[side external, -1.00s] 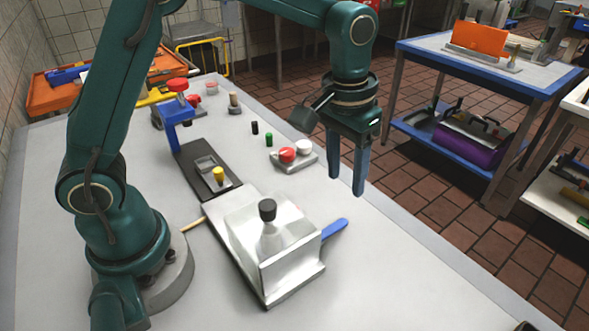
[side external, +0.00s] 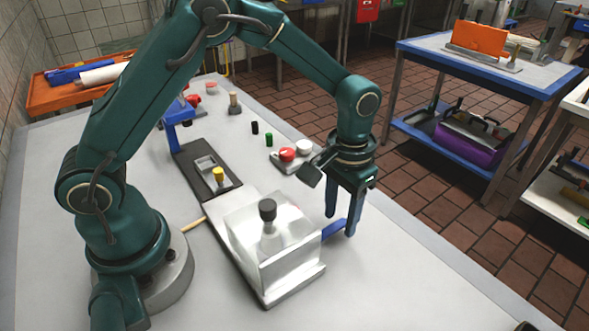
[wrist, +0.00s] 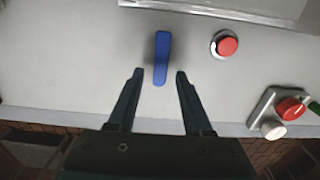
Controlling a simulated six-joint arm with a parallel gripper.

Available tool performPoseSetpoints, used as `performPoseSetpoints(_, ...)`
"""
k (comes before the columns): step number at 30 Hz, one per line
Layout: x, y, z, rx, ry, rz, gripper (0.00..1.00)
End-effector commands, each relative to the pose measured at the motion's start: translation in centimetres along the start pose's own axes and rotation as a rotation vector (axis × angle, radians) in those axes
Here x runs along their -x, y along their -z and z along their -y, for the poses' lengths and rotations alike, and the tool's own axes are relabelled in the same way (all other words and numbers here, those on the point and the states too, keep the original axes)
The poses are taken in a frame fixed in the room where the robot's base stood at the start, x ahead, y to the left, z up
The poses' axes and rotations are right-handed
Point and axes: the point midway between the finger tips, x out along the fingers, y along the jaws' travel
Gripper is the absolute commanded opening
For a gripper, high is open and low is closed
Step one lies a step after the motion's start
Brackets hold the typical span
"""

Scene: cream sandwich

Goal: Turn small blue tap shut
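The small blue tap shows as a flat blue handle (side external: 334,230) sticking out beside the clear box on the bench. In the wrist view the handle (wrist: 162,50) points toward me, roughly in line with my gripper. My gripper (side external: 340,225) is open and points down, low over the handle's outer end. In the wrist view the fingertips of my gripper (wrist: 160,72) stand on either side of the handle's near end, with a gap on each side. I cannot tell how far above the bench they are. The tap's body is not visible.
A clear box (side external: 285,255) with a black-capped vessel (side external: 267,212) stands left of the handle. A block with a red knob (side external: 287,154) and a white knob (side external: 304,147) lies behind my gripper. A red button (wrist: 226,44) shows in the wrist view. The bench (side external: 400,275) is clear at front right.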

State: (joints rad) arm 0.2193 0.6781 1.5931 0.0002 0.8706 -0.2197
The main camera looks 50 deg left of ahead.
Motion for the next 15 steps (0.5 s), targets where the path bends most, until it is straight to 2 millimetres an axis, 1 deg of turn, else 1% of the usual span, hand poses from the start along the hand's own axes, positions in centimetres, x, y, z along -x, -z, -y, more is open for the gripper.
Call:
performPoseSetpoints(1,0.02,0.01,0.00,0.000,0.000,0.000,0.30)
performPoseSetpoints(2,0.02,0.01,0.00,0.000,0.000,0.000,0.18)
performPoseSetpoints(3,0.02,0.01,0.00,0.000,0.000,0.000,0.03)
performPoseSetpoints(4,0.03,0.01,0.00,0.000,0.000,0.000,0.00)
performPoseSetpoints(15,0.06,0.01,-0.16,-0.036,0.000,0.000,0.00)
